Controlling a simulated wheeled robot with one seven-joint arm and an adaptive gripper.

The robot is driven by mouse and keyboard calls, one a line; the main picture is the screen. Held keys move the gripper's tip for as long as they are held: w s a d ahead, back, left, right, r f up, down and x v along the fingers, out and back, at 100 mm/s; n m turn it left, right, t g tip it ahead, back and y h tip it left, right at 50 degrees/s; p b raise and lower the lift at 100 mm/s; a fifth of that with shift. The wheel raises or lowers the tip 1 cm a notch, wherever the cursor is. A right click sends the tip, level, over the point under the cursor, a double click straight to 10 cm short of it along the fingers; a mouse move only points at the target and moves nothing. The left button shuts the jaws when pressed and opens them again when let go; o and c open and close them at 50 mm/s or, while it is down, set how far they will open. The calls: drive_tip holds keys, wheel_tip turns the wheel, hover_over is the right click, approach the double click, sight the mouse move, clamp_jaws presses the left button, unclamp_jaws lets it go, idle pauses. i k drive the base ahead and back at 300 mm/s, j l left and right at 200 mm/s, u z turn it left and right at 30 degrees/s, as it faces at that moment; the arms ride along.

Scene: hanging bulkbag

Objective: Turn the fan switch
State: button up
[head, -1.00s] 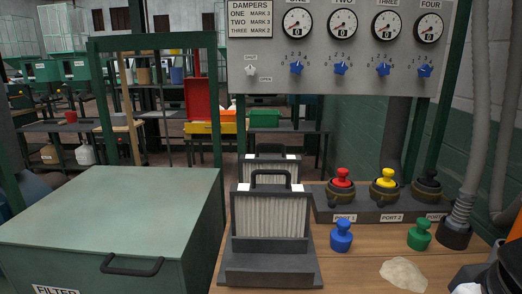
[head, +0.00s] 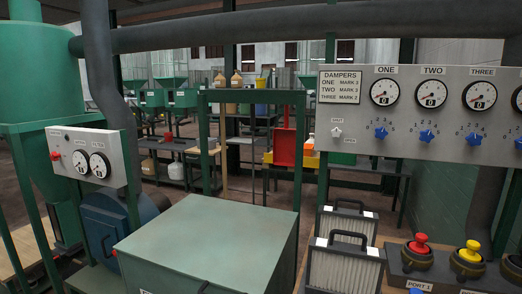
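No part marked as the fan switch can be read. A grey control box (head: 88,177) stands at the left above a blue round blower housing (head: 104,215). The box has a red knob (head: 55,155) at its left, with small labels too small to read, and two white dials (head: 99,164). A larger grey panel (head: 350,112) at the upper right has a small white switch (head: 336,132) with shut and open labels, and several blue star knobs (head: 381,132) under dials. My gripper is not in view.
A green filter box (head: 205,235) stands in the front middle. Two pleated filters (head: 345,265) with dark handles are right of it. Red (head: 420,243) and yellow (head: 469,252) port plugs sit at the lower right. A grey duct (head: 250,32) crosses overhead.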

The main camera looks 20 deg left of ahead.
sight(54, 156)
drive_tip(key=u, duration=1.75)
drive_tip(key=i+j+u, duration=0.1)
drive_tip(key=i+j, duration=0.7)
drive_tip(key=i+j+u, duration=0.15)
drive_tip(key=i+j, duration=0.2)
drive_tip(key=i, duration=0.25)
drive_tip(key=i+j+u, duration=0.1)
drive_tip(key=i+j, duration=0.55)
drive_tip(key=i, duration=0.3)
drive_tip(key=u, duration=0.05)
